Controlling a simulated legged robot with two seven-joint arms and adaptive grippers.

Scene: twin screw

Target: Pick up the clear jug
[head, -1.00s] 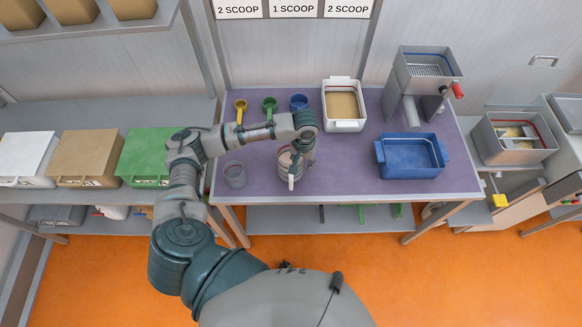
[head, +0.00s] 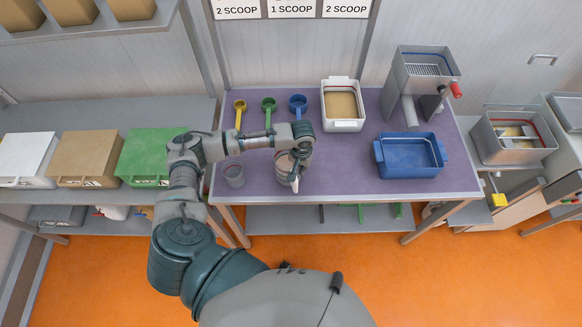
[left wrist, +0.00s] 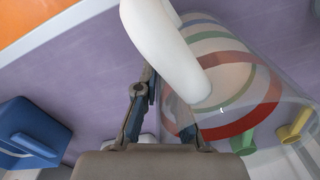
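The clear jug (head: 284,166) stands on the purple table top, partly hidden by my left gripper (head: 299,163). Its white handle (head: 295,183) faces the front of the table. In the left wrist view the jug (left wrist: 225,85) is see-through, with red, green and blue bands, and its thick white handle (left wrist: 165,45) comes close to the camera. My left gripper (left wrist: 160,95) is open there, with one finger left of the handle and the other partly behind the handle and jug wall. I cannot tell whether the fingers touch it. My right gripper is not in view.
A smaller clear cup (head: 234,175) stands left of the jug. Yellow (head: 239,113), green (head: 268,111) and blue (head: 298,103) scoops lie behind it. A white bin (head: 343,124), a blue tray (head: 388,171) and a metal machine (head: 421,75) stand to the right.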

